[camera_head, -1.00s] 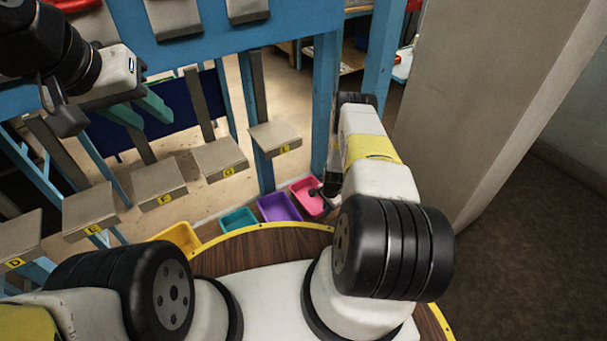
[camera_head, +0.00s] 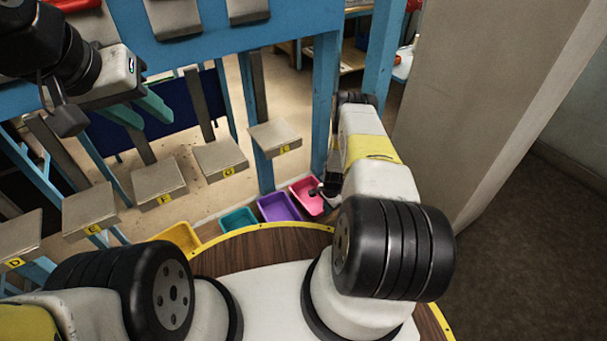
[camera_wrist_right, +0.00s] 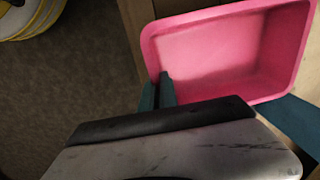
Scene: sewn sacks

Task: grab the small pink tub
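The small pink tub (camera_head: 304,199) stands at the right end of a row of coloured tubs in the head view. It fills the upper right of the right wrist view (camera_wrist_right: 222,50), open side facing the camera. My right gripper (camera_wrist_right: 158,92) is at the tub's lower left corner, its two dark fingers close together. One finger overlaps the tub's inside and the other shows beside its outer wall. Whether they grip the rim is unclear. In the head view the right arm partly hides this gripper.
A purple tub (camera_head: 278,207), a teal tub (camera_head: 239,219) and a yellow tub (camera_head: 181,236) stand left of the pink one. Lettered grey platforms (camera_head: 220,158) and a blue frame (camera_head: 325,95) rise behind. A large pillar (camera_head: 470,110) stands to the right.

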